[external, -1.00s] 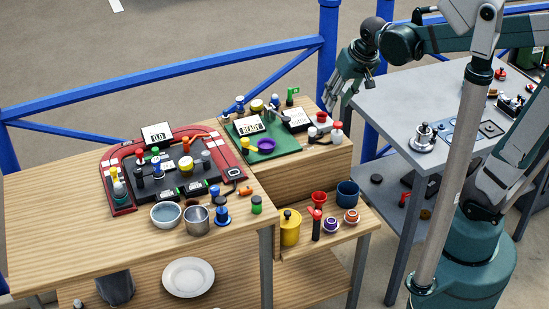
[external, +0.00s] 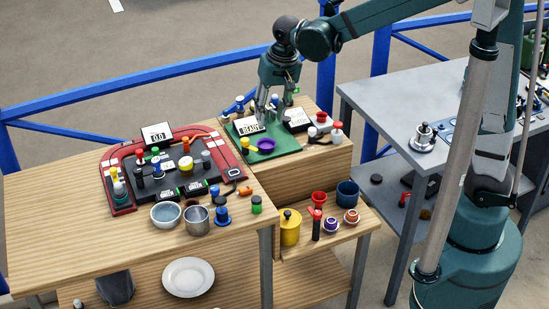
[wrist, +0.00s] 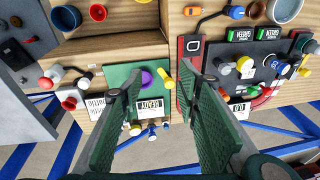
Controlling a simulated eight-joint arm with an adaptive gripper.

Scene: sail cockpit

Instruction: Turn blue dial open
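Several blue knobs are in view, and I cannot tell which is the blue dial. One blue knob (external: 158,171) stands on the black panel; a blue knob on that panel also shows in the wrist view (wrist: 281,68). Another blue knob (external: 240,102) stands at the back of the green board (external: 282,145), left of my gripper. My gripper (external: 266,122) points down above the green board. In the wrist view its fingers (wrist: 162,88) are wide apart with nothing between them. A purple bowl-shaped part (wrist: 147,78) and a yellow knob (wrist: 164,79) show beyond the gap.
The red-edged panel (external: 122,208) lies left on the wooden table. A glass bowl (external: 166,215), a metal cup (external: 196,219) and a blue stand (external: 222,214) sit before it. A lower shelf holds a yellow pot (external: 290,228) and cups. A grey table (external: 390,105) is at right.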

